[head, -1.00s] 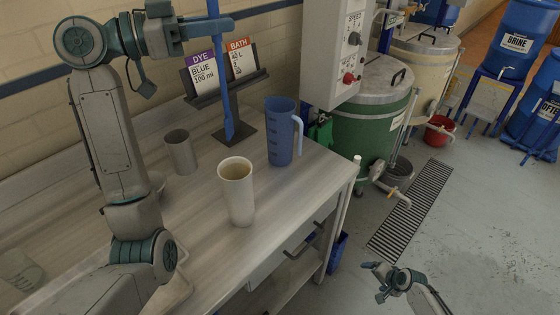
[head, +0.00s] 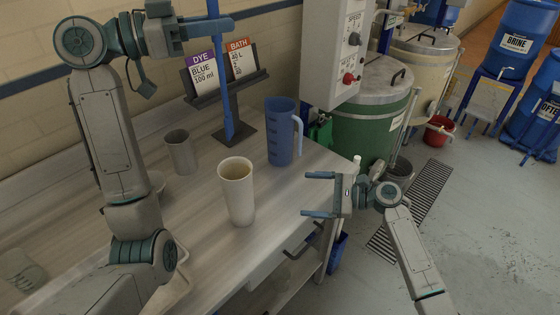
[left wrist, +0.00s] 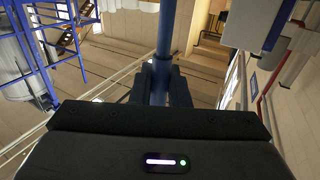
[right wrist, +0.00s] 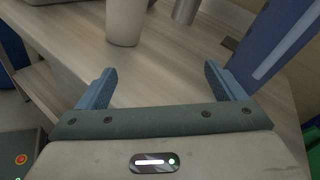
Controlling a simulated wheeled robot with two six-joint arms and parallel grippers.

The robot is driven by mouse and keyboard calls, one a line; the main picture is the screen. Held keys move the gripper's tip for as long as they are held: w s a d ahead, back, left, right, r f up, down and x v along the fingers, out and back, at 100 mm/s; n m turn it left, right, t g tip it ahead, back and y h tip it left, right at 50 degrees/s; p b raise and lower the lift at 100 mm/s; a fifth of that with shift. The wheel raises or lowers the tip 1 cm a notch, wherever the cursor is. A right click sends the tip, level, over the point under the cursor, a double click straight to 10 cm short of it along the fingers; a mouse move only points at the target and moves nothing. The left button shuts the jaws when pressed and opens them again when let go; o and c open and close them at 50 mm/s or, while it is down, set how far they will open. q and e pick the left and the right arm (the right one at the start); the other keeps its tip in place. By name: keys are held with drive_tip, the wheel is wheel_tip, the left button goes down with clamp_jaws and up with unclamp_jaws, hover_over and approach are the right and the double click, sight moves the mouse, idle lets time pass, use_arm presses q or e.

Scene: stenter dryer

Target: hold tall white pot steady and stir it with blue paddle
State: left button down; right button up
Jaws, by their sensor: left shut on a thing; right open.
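The tall white pot (head: 237,195) stands upright on the counter, with brownish liquid visible inside; part of it shows in the right wrist view (right wrist: 124,22). My left gripper (head: 213,28) is shut on the shaft of the blue paddle (head: 228,100), which also shows in the left wrist view (left wrist: 164,40). The paddle hangs upright behind the pot, apart from it, in front of the card stand. My right gripper (head: 306,194) is open and empty at the counter's front edge, right of the pot, its fingers pointing towards it.
A blue jug (head: 281,140) stands behind and right of the pot. A grey cup (head: 180,152) stands behind and left. The card stand (head: 236,132) is at the back. A control box (head: 335,50) hangs above the counter's right end. The counter between pot and right gripper is clear.

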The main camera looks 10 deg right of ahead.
sight(234, 202)
drive_tip(key=a, duration=0.3)
drive_tip(key=s+a+m+g+y, duration=0.1)
drive_tip(key=a, duration=0.2)
drive_tip(key=s+a+m+y, duration=0.1)
drive_tip(key=a, duration=0.2)
drive_tip(key=shift+a+r+g, duration=0.25)
drive_tip(key=shift+a+g, duration=0.05)
drive_tip(key=shift+g, duration=0.1)
drive_tip(key=x, duration=1.2)
drive_tip(key=shift+r, duration=0.15)
